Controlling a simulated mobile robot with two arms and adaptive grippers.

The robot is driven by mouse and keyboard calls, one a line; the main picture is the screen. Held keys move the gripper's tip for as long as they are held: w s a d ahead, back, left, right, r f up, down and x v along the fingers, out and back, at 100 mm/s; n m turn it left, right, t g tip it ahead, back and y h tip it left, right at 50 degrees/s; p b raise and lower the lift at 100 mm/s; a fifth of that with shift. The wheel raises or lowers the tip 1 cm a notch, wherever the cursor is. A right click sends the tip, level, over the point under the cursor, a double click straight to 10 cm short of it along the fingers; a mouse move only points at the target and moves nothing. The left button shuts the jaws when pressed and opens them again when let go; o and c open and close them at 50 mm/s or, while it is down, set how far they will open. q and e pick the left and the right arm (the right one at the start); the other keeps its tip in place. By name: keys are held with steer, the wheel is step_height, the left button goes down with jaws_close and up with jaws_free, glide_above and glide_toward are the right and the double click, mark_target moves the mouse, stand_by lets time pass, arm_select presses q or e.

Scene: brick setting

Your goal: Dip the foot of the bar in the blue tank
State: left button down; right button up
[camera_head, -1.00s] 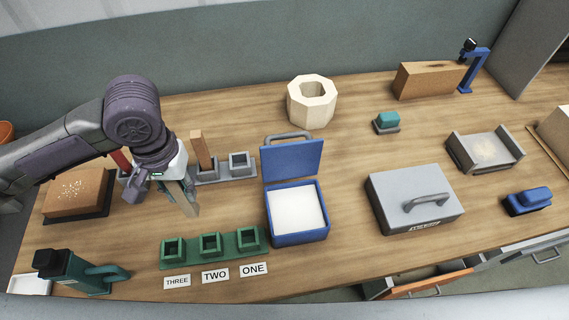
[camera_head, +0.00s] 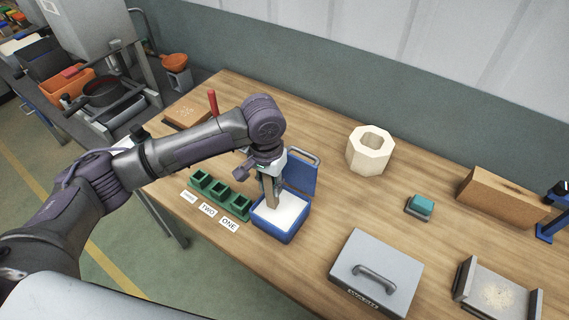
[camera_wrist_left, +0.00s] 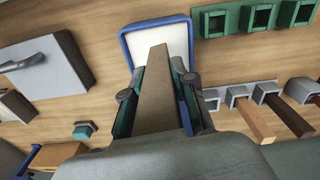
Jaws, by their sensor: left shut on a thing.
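The bar (camera_head: 270,192) is a flat, pale brown strip held roughly upright, foot down. My left gripper (camera_head: 268,176) is shut on it; the wrist view also shows the bar (camera_wrist_left: 158,92) between the fingers. The blue tank (camera_head: 273,233) is an open box with white contents, its blue lid (camera_head: 300,176) standing up behind it. In the wrist view the blue tank (camera_wrist_left: 124,52) lies beyond the bar's foot. The foot is over the white contents, inside the rim's outline; whether it touches them I cannot tell. My right gripper is not in view.
Green holders (camera_head: 217,194) with labels stand just left of the tank. Grey holders with bars, one a brown bar (camera_wrist_left: 252,121), show in the wrist view. A grey handled box (camera_head: 376,272) stands at front right; a pale octagonal block (camera_head: 370,150) is behind.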

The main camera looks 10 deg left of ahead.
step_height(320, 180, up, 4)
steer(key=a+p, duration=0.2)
arm_select(q)
step_height(320, 180, down, 7)
steer(key=w+d+m+b, duration=0.1)
steer(key=w+b, duration=0.1)
steer(key=b, duration=0.6)
steer(key=shift+w+d, duration=0.2)
steer(key=shift+d, duration=0.15)
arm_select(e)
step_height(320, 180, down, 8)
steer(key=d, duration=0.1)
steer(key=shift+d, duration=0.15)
arm_select(q)
steer(key=shift+r, duration=0.1)
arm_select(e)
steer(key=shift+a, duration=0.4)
arm_select(q)
steer(key=shift+f, duration=0.5)
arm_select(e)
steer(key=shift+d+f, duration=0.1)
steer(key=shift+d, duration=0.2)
arm_select(q)
steer(key=shift+p, duration=0.3)
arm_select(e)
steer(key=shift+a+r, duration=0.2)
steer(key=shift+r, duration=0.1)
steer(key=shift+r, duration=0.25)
